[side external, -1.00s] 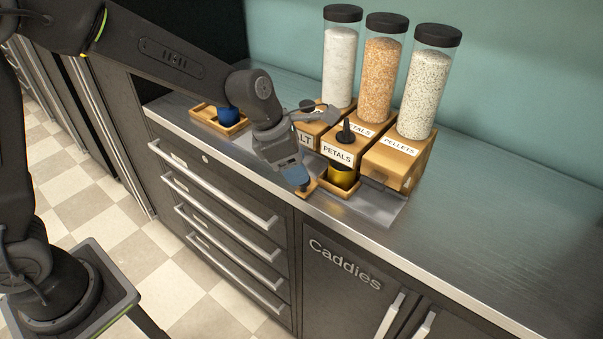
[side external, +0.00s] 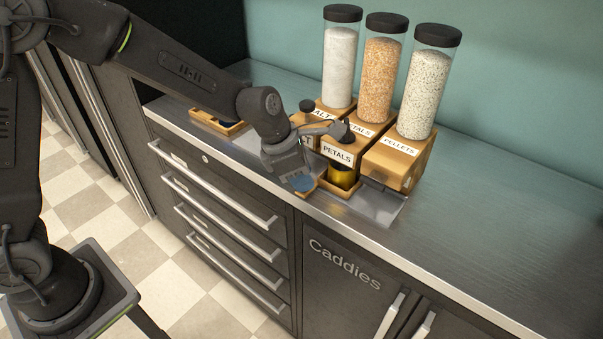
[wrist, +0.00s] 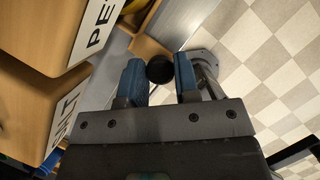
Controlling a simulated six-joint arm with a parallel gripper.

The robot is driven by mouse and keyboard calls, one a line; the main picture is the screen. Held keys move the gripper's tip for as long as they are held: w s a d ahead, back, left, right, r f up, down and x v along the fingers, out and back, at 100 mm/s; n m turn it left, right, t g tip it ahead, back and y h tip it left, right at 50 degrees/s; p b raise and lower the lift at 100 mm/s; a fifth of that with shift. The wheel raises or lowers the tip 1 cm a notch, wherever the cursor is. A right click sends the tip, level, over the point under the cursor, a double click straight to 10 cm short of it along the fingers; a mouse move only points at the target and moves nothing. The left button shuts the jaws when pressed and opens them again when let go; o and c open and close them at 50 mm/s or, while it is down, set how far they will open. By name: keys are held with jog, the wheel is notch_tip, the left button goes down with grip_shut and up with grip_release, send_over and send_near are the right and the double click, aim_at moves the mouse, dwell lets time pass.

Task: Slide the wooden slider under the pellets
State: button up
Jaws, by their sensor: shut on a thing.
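The wooden slider (side external: 346,193) lies on the metal counter strip in front of the PETALS dispenser (side external: 337,153), with a gold cup (side external: 342,175) on it. The PELLETS dispenser (side external: 402,150), a wooden block under a tube of speckled white pellets (side external: 425,95), stands just to the right. My gripper (side external: 303,186) is low at the slider's front left end. In the wrist view my gripper (wrist: 161,80) has its blue fingers shut on the slider's round black knob (wrist: 159,69). The slider's wood (wrist: 149,45) shows just beyond the knob. The fingers hide part of the slider's end.
The metal strip (side external: 381,204) in front of PELLETS is clear. A SALT dispenser stands left of PETALS, close behind my wrist. Another wooden tray (side external: 233,129) is further left, partly behind my arm. The counter's front edge and drawers (side external: 220,200) are just below my gripper.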

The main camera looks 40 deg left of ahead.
grip_shut()
jog(key=d, duration=0.9)
jog(key=shift+d, duration=0.3)
jog(key=shift+r, duration=0.1)
jog(key=o, duration=0.5)
grip_release()
jog(key=shift+o, duration=1.2)
jog(key=v, duration=1.3)
jog(key=shift+r, duration=0.35)
jog(key=shift+s+a, duration=0.15)
jog(key=shift+a, duration=0.05)
